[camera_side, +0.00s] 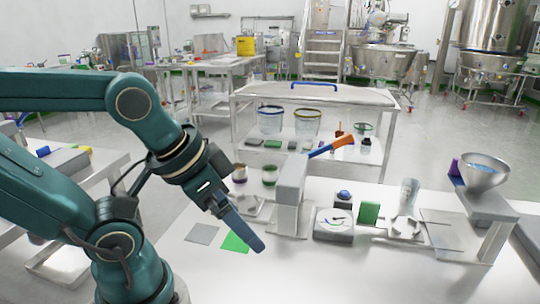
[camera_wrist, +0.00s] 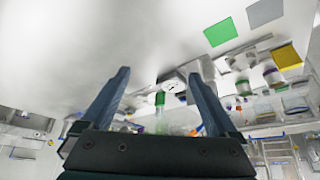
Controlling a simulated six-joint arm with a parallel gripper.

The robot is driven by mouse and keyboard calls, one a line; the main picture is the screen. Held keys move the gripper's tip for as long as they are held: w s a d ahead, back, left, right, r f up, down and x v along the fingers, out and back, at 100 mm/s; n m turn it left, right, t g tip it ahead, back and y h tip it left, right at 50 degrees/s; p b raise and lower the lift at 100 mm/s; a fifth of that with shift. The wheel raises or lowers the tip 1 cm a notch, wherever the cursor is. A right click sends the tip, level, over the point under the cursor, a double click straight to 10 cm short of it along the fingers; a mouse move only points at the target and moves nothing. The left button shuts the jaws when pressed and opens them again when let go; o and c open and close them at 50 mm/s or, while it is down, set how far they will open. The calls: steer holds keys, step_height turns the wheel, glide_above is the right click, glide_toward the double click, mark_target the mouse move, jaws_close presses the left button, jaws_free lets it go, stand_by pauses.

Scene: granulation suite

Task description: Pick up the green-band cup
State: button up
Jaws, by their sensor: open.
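The green-band cup (camera_side: 270,176) stands upright on the white table in the side view, behind the green square and left of a grey upright post. A similar cup with a dark purple band (camera_side: 239,173) stands just to its left. In the wrist view, which is upside down, a small cup with green on it (camera_wrist: 242,88) shows at the right, probably the same one. My gripper (camera_side: 255,240) is open and empty, nearer the side camera than the cups and over the table by the green square. Its two fingers (camera_wrist: 158,75) stand wide apart in the wrist view.
A grey square (camera_side: 202,234) and a green square (camera_side: 237,241) lie flat on the table. The grey post (camera_side: 290,195) stands close right of the cups. A scale (camera_side: 333,224), a green block (camera_side: 369,212) and a funnel stand (camera_side: 484,205) are farther right. The table front is clear.

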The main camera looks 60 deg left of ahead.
step_height(320, 180, up, 6)
steer(key=w, duration=0.1)
steer(key=w+a+r+n+y, duration=0.15)
steer(key=w+a+r, duration=0.35)
steer(key=w+a, duration=0.5)
steer(key=n, duration=0.3)
glide_above(270, 175)
steer(key=s+a, duration=0.1)
step_height(270, 175, down, 6)
steer(key=shift+y, duration=0.35)
step_height(270, 175, down, 16)
steer(key=shift+s+r, duration=0.1)
steer(key=shift+r, duration=0.15)
steer(key=shift+x, duration=2.65)
jaws_close()
